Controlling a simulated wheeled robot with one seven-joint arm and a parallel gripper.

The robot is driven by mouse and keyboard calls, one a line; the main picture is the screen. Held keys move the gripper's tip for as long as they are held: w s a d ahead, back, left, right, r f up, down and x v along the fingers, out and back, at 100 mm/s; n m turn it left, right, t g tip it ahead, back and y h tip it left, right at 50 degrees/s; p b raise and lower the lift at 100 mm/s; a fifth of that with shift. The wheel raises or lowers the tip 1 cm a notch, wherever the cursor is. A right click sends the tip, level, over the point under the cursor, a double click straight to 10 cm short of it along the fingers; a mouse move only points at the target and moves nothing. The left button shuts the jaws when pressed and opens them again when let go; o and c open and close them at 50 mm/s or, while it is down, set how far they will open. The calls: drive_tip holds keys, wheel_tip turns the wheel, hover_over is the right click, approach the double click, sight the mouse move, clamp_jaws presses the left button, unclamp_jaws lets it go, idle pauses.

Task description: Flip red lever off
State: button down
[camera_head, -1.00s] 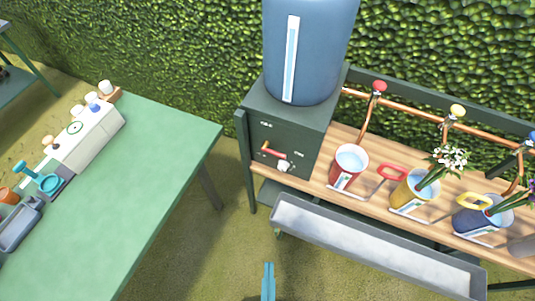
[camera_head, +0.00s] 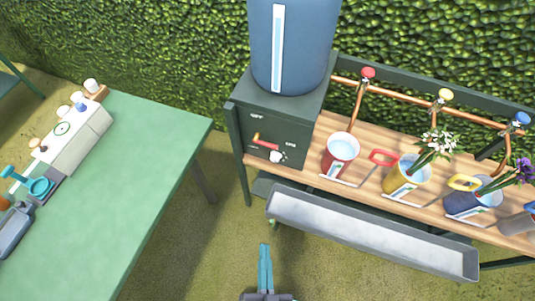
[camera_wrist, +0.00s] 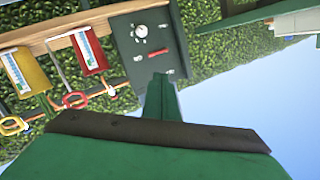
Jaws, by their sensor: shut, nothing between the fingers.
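The red lever (camera_head: 265,143) sits on the front panel of a dark green box (camera_head: 287,108) under a blue tank. It lies nearly level, tilting down to the right, with an "OFF" label above its left end and another small label to its right. A white knob (camera_head: 277,157) is just below it. In the wrist view the lever (camera_wrist: 157,52) shows on the panel beyond the fingertips, with the knob (camera_wrist: 141,30) beside it. My gripper (camera_head: 264,246) has teal fingers together, empty, below the panel and apart from the lever.
A grey trough (camera_head: 370,235) runs in front of the wooden bench, right of my gripper. Red (camera_head: 340,154), yellow (camera_head: 407,174) and blue (camera_head: 473,196) buckets stand on the bench under copper pipes. A green table (camera_head: 150,160) is at the left. Grass floor lies between.

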drive_tip(key=w+f+m+t+h, duration=0.2)
drive_tip(key=w+f+m+h, duration=0.2)
drive_tip(key=w+m, duration=0.9)
drive_tip(key=w+f+m+t+h, duration=0.2)
drive_tip(key=w+f+m, duration=0.8)
drive_tip(key=m, duration=1.2)
drive_tip(key=shift+w+a+f+m+t+h, duration=0.4)
drive_tip(key=shift+w+h, duration=1)
drive_tip(key=shift+w, duration=0.75)
drive_tip(key=shift+w+r, duration=0.1)
drive_tip(key=shift+r, duration=0.1)
drive_tip(key=x, duration=0.3)
drive_tip(key=r+x, duration=0.1)
drive_tip(key=x, duration=0.3)
drive_tip(key=s+r+x, duration=0.1)
drive_tip(key=x, duration=0.2)
drive_tip(key=shift+w+a+r, duration=0.1)
drive_tip(key=shift+w+a, duration=0.1)
drive_tip(key=shift+s+r, duration=0.15)
drive_tip(key=shift+r, duration=0.7)
